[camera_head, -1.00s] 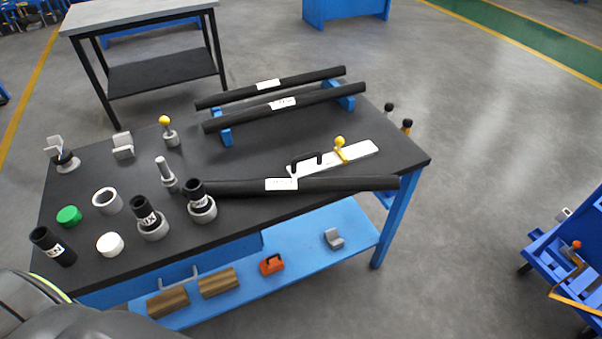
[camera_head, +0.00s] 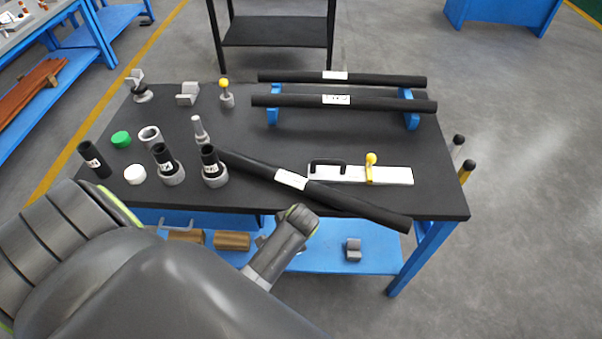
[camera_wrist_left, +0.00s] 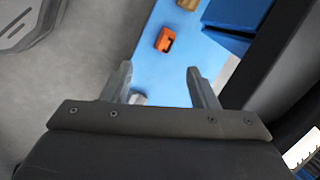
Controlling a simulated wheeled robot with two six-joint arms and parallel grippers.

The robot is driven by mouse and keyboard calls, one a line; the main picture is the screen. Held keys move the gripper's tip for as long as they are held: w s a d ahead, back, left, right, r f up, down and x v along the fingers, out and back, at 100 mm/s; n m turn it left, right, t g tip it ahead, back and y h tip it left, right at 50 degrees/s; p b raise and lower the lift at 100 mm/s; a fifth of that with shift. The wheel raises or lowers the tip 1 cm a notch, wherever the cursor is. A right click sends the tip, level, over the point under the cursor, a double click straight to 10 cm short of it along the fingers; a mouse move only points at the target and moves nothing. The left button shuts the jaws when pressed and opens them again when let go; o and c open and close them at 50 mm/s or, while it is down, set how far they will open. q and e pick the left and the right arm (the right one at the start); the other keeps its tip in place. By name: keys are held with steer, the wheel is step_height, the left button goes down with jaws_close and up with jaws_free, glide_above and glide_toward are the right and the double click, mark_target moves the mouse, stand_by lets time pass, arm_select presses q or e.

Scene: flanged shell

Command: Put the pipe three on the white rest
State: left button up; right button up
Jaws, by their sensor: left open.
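Three long black pipes with white labels show in the head view; I cannot read the numbers. One front pipe (camera_head: 345,201) lies slanted on the table, its right end at the front edge. A rear pipe (camera_head: 300,77) and a middle pipe (camera_head: 290,101) lie across blue supports (camera_head: 411,119). A white plate (camera_head: 395,175) with a black handle and yellow-knobbed clamp lies just behind the front pipe; it may be the white rest. My left gripper (camera_wrist_left: 160,82) is open and empty in the left wrist view, above the lower shelf. In the head view my arm hides its fingers.
The black table (camera_head: 440,205) holds short dark tubes in grey rings (camera_head: 172,174), a green cap (camera_head: 121,139), a white cap (camera_head: 135,174) and grey blocks (camera_head: 187,94) at left. The blue lower shelf (camera_head: 325,262) holds an orange item (camera_wrist_left: 165,40). Clear tabletop lies right of the plate.

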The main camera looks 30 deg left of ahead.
arm_select(q)
step_height(320, 180, up, 8)
steer(key=w, duration=0.2)
steer(key=m+g+y, duration=0.2)
steer(key=m+y, duration=0.3)
steer(key=m, duration=0.4)
glide_toward(307, 182)
steer(key=b+x, duration=0.4)
steer(key=b, duration=0.3)
steer(key=shift+a+f, duration=0.15)
steer(key=shift+a, duration=0.15)
steer(key=shift+a+f, duration=0.4)
steer(key=shift+a, duration=0.05)
steer(key=x, duration=0.5)
steer(key=shift+s+f, duration=0.2)
steer(key=shift+d, duration=0.15)
jaws_close()
steer(key=shift+w+r, duration=0.1)
steer(key=shift+r, duration=0.05)
